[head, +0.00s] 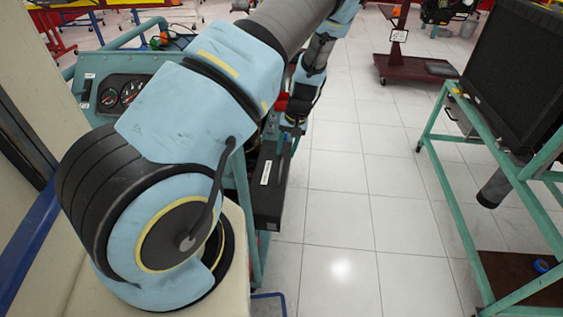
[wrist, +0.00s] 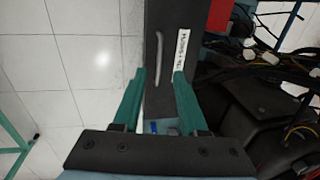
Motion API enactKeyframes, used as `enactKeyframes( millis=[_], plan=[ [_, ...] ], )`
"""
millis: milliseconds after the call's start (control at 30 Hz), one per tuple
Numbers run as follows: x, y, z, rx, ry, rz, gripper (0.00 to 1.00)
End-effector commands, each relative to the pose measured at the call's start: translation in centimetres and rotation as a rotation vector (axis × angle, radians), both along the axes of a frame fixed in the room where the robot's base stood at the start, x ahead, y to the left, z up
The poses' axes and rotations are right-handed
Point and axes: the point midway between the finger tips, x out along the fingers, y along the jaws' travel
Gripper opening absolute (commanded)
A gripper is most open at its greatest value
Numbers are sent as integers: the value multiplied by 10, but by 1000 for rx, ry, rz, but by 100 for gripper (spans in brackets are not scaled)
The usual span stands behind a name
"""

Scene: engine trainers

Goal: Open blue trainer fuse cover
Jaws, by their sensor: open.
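The blue trainer (head: 120,85) stands at the left, with round gauges on its panel. A long black cover (head: 268,190) with a white label is on its right side; I take it to be the fuse cover. In the wrist view the black cover (wrist: 155,100) runs up from between my fingers and carries a thin grey handle (wrist: 159,55) beside the white label. My gripper (wrist: 159,74) has green fingers, open and apart, with the cover and the handle's lower end between them in the picture. No contact is visible. In the head view my gripper (head: 287,140) is small and partly hidden, above the cover.
Black wiring (wrist: 270,65) with pale connectors and a red part (wrist: 220,15) lie right of the cover in the wrist view. A green frame with a dark monitor (head: 515,75) stands at the right in the head view. The tiled floor (head: 345,210) between is clear.

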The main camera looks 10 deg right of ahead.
Motion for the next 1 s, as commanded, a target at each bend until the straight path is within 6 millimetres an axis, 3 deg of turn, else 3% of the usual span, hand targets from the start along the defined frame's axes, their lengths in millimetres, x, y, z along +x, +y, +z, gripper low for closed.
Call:
enactKeyframes(
  millis=[200, 433, 867, 1000],
  plan=[
    [1, 9, -39, 2, 4, 1, 42],
    [3, 13, -67, 0, 0, -1, 42],
    [4, 14, -76, -1, -1, 0, 42],
    [4, 14, -76, -1, 0, 0, 26]
  ],
)
